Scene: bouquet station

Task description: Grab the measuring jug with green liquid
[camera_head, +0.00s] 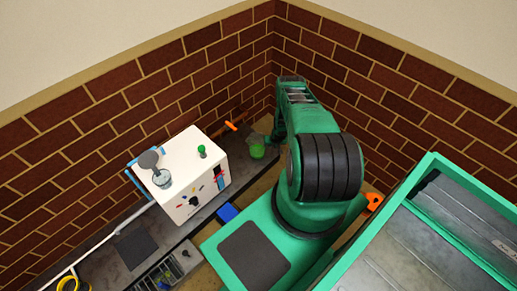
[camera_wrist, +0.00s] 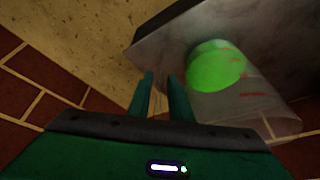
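The measuring jug (camera_head: 257,151) stands on the dark bench near the wall corner, with bright green liquid in its base. In the wrist view the jug (camera_wrist: 240,100) is large, clear-walled, with red markings, and appears upside down against the dark bench surface. My gripper (camera_wrist: 162,78) shows two green fingers with a narrow gap and nothing between them. The jug is to the right of the fingers in the wrist view, not between them. In the head view my gripper is beside the jug, mostly hidden by my arm.
A white box-shaped machine (camera_head: 185,178) with a green knob stands left of the jug. An orange item (camera_head: 231,126) lies behind it. A blue block (camera_head: 228,213) sits at the bench's front edge. Brick walls (camera_head: 150,87) close off the back.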

